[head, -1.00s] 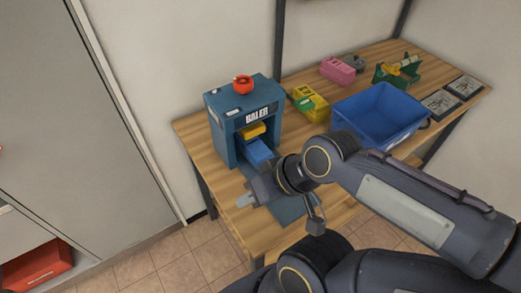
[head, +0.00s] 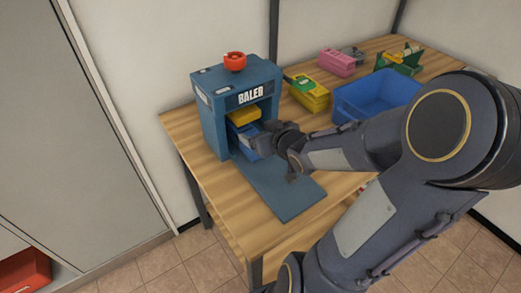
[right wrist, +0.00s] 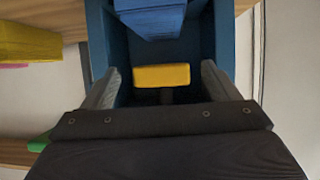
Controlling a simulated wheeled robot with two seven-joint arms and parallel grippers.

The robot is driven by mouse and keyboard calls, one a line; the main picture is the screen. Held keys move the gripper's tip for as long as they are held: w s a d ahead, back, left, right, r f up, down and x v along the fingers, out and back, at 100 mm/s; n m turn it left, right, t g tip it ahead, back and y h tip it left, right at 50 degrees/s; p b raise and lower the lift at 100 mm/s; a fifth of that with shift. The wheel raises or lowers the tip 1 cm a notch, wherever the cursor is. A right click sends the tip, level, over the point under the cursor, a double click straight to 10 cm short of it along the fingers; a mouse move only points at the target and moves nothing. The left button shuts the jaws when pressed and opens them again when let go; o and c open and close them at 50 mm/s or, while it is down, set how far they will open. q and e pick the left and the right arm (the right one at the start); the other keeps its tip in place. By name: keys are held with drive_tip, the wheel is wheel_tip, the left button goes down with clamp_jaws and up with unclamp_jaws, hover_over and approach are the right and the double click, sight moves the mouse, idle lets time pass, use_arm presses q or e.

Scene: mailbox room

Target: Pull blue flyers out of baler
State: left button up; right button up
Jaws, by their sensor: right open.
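The teal baler (head: 208,120) stands on the wooden table, its front mouth open. Inside, the yellow press block (head: 244,116) sits above the blue flyers (head: 241,130), which are partly hidden by my gripper. My right gripper (head: 247,141) is at the front of the mouth, close to the flyers. In the right wrist view, its two fingers (right wrist: 160,85) are wide apart with nothing gripped between them. There the blue flyers (right wrist: 150,18) show at the top, beyond the fingertips, and the yellow block (right wrist: 161,76) shows lower. My left gripper is out of view.
A flat blue-grey panel (head: 285,190) extends in front of the baler. A red knob (head: 235,61) tops the baler. A yellow-green box (head: 310,94) and an empty-looking blue bin (head: 375,95) stand to the right, the bin partly behind my arm. Pink (head: 336,62) and green items stand behind.

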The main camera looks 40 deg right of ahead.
sight(247, 131)
drive_tip(key=shift+w+d+f+t+b, duration=0.15)
drive_tip(key=shift+w+f, duration=0.05)
drive_tip(key=shift+f, duration=0.35)
drive_tip(key=shift+w+d+f+t+b, duration=0.15)
drive_tip(key=shift+f, duration=0.4)
drive_tip(key=shift+w+n+t+y, duration=0.25)
drive_tip(key=shift+n+t+y, duration=0.05)
drive_tip(key=shift+t+y, duration=0.1)
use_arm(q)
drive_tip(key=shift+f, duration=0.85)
use_arm(e)
drive_tip(key=shift+r, duration=0.1)
drive_tip(key=b+x, duration=0.1)
drive_tip(key=x, duration=0.6)
drive_tip(key=shift+w+d, duration=0.1)
drive_tip(key=shift+w, duration=0.25)
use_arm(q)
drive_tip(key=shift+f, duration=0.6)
use_arm(e)
drive_tip(key=shift+f, duration=0.2)
drive_tip(key=c, duration=1.4)
